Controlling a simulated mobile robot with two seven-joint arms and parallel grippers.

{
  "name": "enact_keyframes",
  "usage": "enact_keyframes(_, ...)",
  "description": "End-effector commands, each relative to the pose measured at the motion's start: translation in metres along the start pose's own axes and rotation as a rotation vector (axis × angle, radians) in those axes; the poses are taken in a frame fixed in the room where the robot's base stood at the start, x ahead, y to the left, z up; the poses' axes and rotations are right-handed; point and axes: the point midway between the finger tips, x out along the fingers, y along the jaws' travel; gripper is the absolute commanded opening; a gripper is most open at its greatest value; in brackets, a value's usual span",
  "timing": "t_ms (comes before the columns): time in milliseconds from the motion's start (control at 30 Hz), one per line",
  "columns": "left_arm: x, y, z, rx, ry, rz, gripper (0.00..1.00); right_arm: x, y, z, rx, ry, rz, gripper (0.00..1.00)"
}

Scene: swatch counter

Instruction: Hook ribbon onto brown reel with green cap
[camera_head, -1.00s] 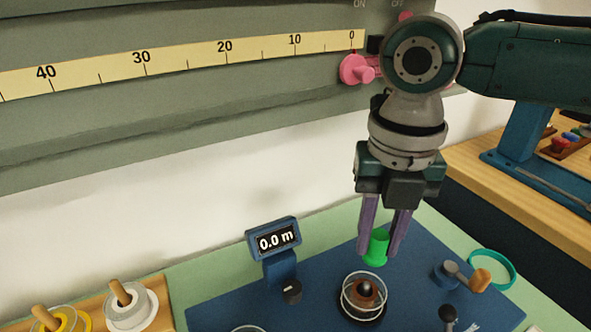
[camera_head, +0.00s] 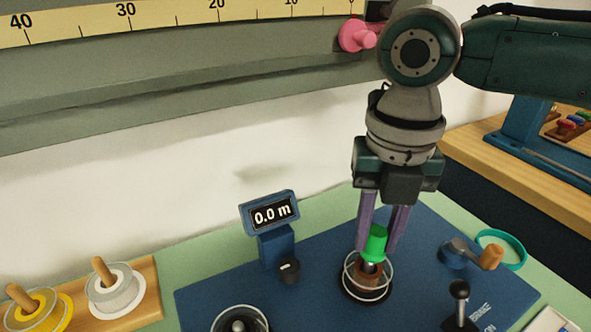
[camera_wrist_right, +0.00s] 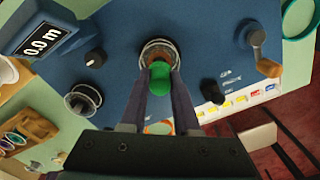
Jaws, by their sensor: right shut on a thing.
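My right gripper (camera_head: 377,249) comes down from above, shut on the green cap (camera_head: 374,240). The cap is upright, just over the dark spindle tip of the brown reel (camera_head: 366,281). I cannot tell whether cap and spindle touch. The reel sits between clear round flanges on the blue board (camera_head: 330,255). In the right wrist view, the cap (camera_wrist_right: 160,78) lies between the fingers and covers part of the reel (camera_wrist_right: 158,47). I cannot make out a ribbon end. My left gripper is not in view.
A display reading 0.0 m (camera_head: 271,214) stands left of the reel. A crank with a wooden handle (camera_head: 490,257) and a black lever (camera_head: 460,291) are to the right. Another spindle (camera_head: 237,324) is at front left. A wooden rack (camera_head: 150,289) holds spools.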

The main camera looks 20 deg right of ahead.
Motion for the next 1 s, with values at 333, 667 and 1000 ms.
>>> enact_keyframes(333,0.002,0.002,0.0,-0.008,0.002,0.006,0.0,0.004,0.0,0.0,0.0,0.0,0.0,0.0)
enact_keyframes(667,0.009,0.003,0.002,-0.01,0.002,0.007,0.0,0.015,0.0,0.0,0.0,0.001,-0.001,0.0)
enact_keyframes(1000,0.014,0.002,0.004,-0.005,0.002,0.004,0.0,0.025,0.0,0.0,0.0,0.001,0.0,0.0)
